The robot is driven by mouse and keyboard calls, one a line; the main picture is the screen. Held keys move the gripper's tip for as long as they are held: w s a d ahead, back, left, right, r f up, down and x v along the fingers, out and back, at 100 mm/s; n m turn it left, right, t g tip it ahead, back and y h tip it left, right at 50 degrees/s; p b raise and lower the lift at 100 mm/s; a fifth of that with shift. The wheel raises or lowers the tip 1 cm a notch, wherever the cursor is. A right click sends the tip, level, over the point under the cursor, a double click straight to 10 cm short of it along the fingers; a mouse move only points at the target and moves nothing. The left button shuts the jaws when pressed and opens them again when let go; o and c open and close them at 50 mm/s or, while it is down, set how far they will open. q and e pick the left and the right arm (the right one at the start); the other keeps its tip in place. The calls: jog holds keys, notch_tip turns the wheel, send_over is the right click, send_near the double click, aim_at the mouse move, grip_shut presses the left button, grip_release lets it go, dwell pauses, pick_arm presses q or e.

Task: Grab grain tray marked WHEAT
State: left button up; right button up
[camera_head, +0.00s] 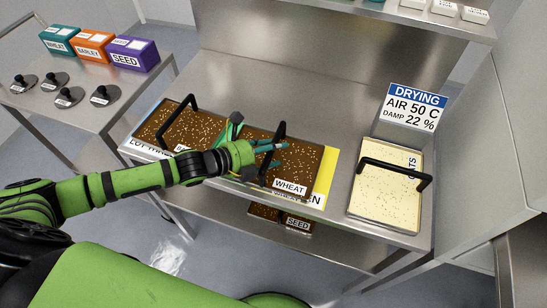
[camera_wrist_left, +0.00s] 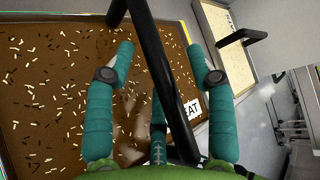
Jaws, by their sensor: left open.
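The brown grain tray marked WHEAT (camera_head: 306,161) lies on the steel table, with its white label at the front edge. My left gripper (camera_head: 277,148) reaches over the tray from the left, at the handle. In the left wrist view the gripper (camera_wrist_left: 160,50) is open, with teal fingers on either side of the black handle bar (camera_wrist_left: 160,70). The speckled tray surface (camera_wrist_left: 50,90) lies below, with "EAT" readable on the label. Contact with the bar cannot be told. My right gripper is not in view.
Another brown tray (camera_head: 165,125) with a black handle adjoins on the left, its label partly hidden by my arm. A pale OATS tray (camera_head: 385,205) stands at right. A SEED tray (camera_head: 265,212) is on the lower shelf. A side table (camera_head: 70,85) holds boxes and black-knobbed discs.

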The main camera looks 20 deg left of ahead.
pick_arm(q)
jog(key=shift+a, duration=0.1)
grip_shut()
jog(key=shift+r, duration=0.15)
